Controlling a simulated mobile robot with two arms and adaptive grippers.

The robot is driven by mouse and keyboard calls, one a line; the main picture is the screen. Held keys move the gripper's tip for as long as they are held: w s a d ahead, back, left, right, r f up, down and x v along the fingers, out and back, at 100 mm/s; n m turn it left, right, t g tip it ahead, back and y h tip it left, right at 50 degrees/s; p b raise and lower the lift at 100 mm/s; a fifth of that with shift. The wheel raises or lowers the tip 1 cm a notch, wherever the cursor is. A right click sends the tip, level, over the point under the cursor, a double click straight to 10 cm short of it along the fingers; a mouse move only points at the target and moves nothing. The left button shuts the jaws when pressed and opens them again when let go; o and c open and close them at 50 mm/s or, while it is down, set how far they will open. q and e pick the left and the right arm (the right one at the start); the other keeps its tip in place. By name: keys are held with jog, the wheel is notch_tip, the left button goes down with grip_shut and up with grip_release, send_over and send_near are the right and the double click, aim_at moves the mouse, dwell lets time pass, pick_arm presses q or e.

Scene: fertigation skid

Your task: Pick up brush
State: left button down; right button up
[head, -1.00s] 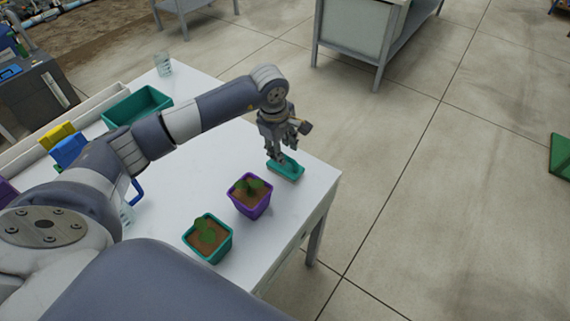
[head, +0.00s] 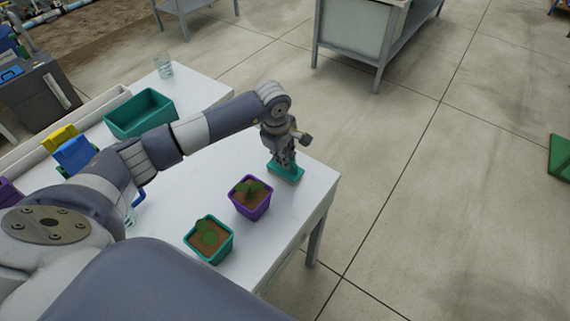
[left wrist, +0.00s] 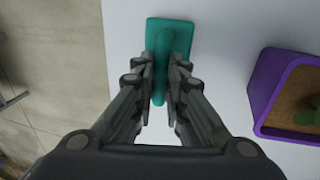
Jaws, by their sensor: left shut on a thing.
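The brush is teal, with a flat block and a raised grip along its top. It lies on the white table near the far right edge in the head view (head: 288,176). In the left wrist view the brush (left wrist: 180,27) is at top centre. My left gripper (head: 285,165) points down over it, and its fingers (left wrist: 165,90) are shut on the grip, one on each side. Part of the brush is hidden by the fingers. My right gripper is not in view.
A purple pot (head: 250,206) and a teal pot (head: 207,250), each with a plant, stand near the table's front edge. A teal bin (head: 146,124), a blue bin (head: 75,155) and a clear beaker (head: 165,68) are farther left. The table (head: 200,180) is bare around its middle.

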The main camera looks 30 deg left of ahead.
pick_arm(q)
jog(key=shift+r, duration=0.2)
notch_tip(320, 180, up, 8)
jog(key=shift+r+b, duration=0.25)
jog(key=shift+b, duration=0.85)
jog(key=shift+r, duration=0.55)
